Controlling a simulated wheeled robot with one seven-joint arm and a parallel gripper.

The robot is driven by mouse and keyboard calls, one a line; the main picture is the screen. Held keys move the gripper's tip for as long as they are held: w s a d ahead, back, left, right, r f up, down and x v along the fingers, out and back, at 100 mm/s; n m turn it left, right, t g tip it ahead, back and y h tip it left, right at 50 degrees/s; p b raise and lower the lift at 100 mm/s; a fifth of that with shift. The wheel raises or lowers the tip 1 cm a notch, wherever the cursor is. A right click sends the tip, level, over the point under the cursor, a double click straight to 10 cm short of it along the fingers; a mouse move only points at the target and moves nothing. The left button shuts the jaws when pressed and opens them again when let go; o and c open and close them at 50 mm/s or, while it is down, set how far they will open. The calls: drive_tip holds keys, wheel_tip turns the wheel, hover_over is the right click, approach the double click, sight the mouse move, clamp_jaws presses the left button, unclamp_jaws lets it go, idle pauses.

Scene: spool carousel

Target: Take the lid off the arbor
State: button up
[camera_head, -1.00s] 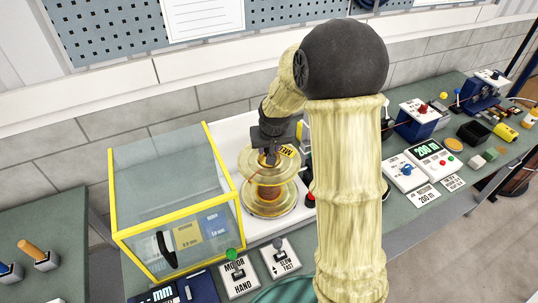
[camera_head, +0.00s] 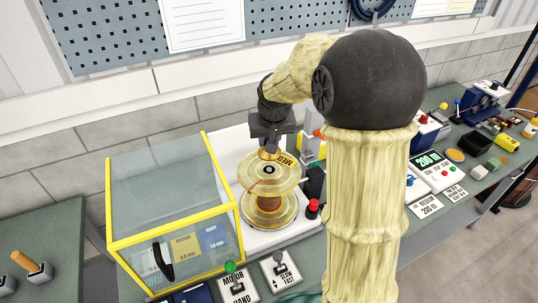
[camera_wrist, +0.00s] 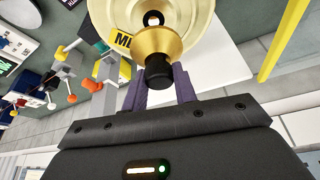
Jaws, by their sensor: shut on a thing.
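My gripper (camera_head: 270,146) is shut on the black knob of a gold cone-shaped lid (camera_head: 270,155). The arbor's dark-and-white end (camera_head: 268,170) shows at the spool's centre, and also in the wrist view (camera_wrist: 152,18). The lid appears apart from it, just behind and above.
A clear box with yellow edges (camera_head: 124,244) stands close left of the spool. A red-topped post (camera_head: 312,207) is at its right. Lever plates (camera_head: 281,270) lie in front. A pegboard wall (camera_head: 110,40) is behind.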

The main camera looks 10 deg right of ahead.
drive_tip(key=shift+r, duration=1.55)
